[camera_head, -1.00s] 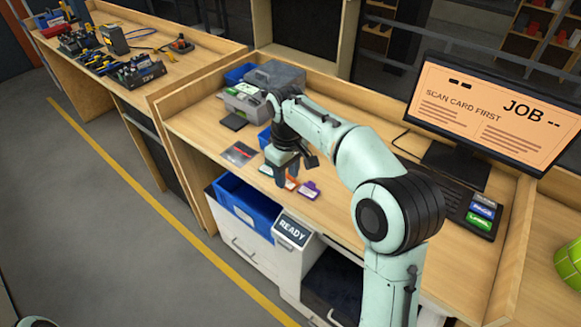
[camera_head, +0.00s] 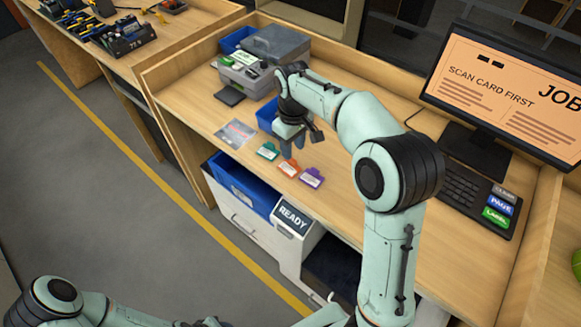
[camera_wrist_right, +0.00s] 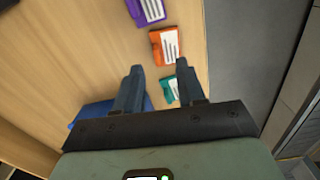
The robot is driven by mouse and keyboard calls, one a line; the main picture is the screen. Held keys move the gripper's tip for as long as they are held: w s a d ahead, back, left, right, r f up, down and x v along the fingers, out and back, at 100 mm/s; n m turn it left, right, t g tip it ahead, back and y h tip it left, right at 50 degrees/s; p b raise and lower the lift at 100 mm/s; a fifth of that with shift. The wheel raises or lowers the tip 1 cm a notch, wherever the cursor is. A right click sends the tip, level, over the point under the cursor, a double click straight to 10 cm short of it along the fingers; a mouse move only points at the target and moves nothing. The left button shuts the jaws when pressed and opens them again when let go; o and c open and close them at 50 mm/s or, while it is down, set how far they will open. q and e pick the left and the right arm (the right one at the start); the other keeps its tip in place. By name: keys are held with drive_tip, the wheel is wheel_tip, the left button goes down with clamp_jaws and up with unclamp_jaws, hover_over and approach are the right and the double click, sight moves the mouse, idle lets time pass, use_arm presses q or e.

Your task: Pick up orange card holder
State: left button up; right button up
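The orange card holder (camera_head: 289,168) lies flat on the wooden bench between the green card holder (camera_head: 268,151) and the purple card holder (camera_head: 312,178). My right gripper (camera_head: 292,145) is open and empty above the bench, close to the orange one. In the right wrist view, the orange card holder (camera_wrist_right: 164,46) lies just beyond the open fingertips (camera_wrist_right: 158,66). The green one (camera_wrist_right: 180,88) shows between the fingers, and the purple one (camera_wrist_right: 148,11) is at the top. My left arm shows at the bottom left of the head view; its fingers cannot be made out.
A blue bin (camera_head: 268,115) stands behind the right gripper. A flat packet (camera_head: 235,133) lies left of the cards. A monitor (camera_head: 503,95) and keyboard (camera_head: 465,190) are at the right. A READY sign (camera_head: 292,219) is at the bench front. Bench wood right of the cards is clear.

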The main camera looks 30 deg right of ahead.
sight(293, 159)
drive_tip(key=shift+w+d+f, duration=0.1)
drive_tip(key=shift+w+f, duration=0.05)
drive_tip(key=shift+f, duration=1.25)
drive_tip(key=shift+w+d+f, duration=0.1)
drive_tip(key=shift+f, duration=1.25)
clamp_jaws()
